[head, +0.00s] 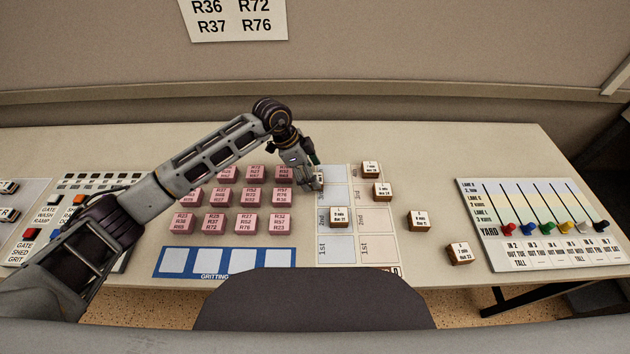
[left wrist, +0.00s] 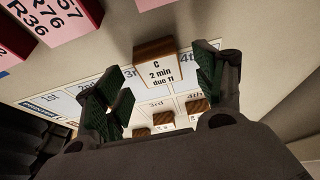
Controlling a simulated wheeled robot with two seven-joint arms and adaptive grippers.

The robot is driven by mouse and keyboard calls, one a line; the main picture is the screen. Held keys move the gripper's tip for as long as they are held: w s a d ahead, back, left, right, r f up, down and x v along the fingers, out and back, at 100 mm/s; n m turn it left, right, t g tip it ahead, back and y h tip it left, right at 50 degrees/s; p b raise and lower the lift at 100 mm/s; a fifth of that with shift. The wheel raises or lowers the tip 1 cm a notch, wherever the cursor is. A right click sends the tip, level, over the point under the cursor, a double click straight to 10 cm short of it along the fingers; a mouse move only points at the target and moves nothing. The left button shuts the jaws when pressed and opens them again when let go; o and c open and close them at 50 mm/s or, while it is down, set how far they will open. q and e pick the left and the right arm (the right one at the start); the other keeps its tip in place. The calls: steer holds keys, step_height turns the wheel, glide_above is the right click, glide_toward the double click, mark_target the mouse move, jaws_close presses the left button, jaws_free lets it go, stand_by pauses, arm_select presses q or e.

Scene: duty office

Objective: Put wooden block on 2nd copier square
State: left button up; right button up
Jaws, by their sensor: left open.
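Several wooden blocks with white labelled tops are in view. My left gripper (head: 316,181) is open over the left edge of the numbered board (head: 336,249). In the left wrist view, a wooden block (left wrist: 156,66) labelled "C 2 min due 11" shows between the spread fingers (left wrist: 163,84), near the 3rd and 4th squares. The head view shows this block mostly hidden by the gripper. Another block (head: 339,217) lies on the 2nd square of the board's left, bluish column. The right column's 2nd square (head: 376,219) is bare. Which column is the copier's cannot be read. My right gripper is not in view.
More blocks lie at the board's right side (head: 382,191), at its top right (head: 370,168), and on the desk further right (head: 419,221) (head: 459,253). Pink blocks (head: 243,224) stand in rows left of the board. A yard panel with coloured knobs (head: 487,207) is at the right.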

arm_select(q)
steer(key=shift+x, duration=1.15)
steer(key=c, duration=1.2)
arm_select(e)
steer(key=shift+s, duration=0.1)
arm_select(q)
steer(key=shift+r, duration=0.8)
step_height(320, 180, up, 7)
steer(key=shift+f, duration=0.1)
steer(key=shift+r, duration=0.8)
